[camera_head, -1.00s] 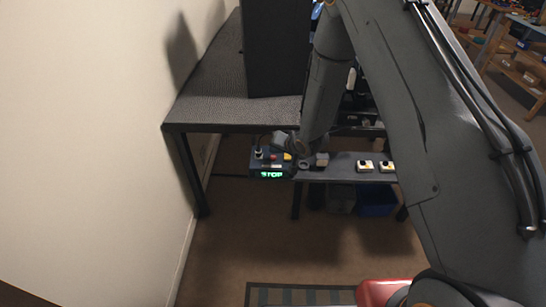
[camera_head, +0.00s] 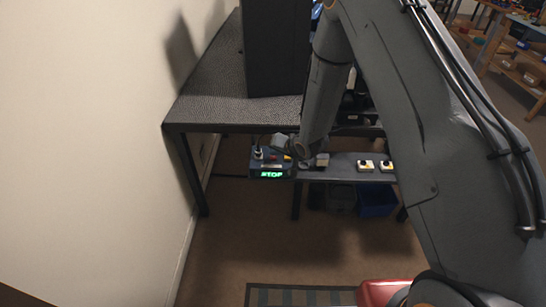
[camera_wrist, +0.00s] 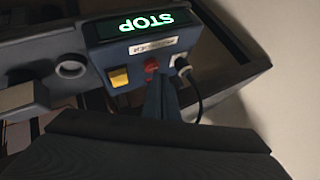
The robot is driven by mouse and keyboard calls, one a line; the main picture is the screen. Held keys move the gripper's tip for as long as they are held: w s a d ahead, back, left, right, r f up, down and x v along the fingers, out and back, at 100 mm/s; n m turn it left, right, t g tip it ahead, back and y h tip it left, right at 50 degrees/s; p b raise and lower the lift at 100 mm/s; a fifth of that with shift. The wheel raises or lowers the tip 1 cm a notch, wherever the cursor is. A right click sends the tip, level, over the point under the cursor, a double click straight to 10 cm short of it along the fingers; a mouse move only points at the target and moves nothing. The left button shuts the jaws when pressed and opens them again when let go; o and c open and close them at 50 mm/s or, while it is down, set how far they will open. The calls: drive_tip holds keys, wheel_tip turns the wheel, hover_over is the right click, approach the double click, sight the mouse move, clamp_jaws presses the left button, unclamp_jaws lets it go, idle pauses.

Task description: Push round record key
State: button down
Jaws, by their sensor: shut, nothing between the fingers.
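The control box (camera_head: 271,174) with a lit green STOP display sits at the left end of the low shelf. In the wrist view the box (camera_wrist: 107,57) appears upside down. Its red round key (camera_wrist: 152,65) is beside a square yellow key (camera_wrist: 120,77). My gripper (camera_wrist: 157,80) is shut and empty, its tips right at the red key and partly covering it. I cannot tell whether they touch it.
The dark table (camera_head: 215,100) overhangs behind, and a wall (camera_head: 90,130) is at left.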

drive_tip(key=shift+f, duration=0.4)
drive_tip(key=shift+r, duration=0.15)
idle(0.4)
drive_tip(key=shift+r+p, duration=0.4)
drive_tip(key=shift+r, duration=0.35)
wheel_tip(320, 180, up, 6)
drive_tip(key=p, duration=0.4)
idle(0.4)
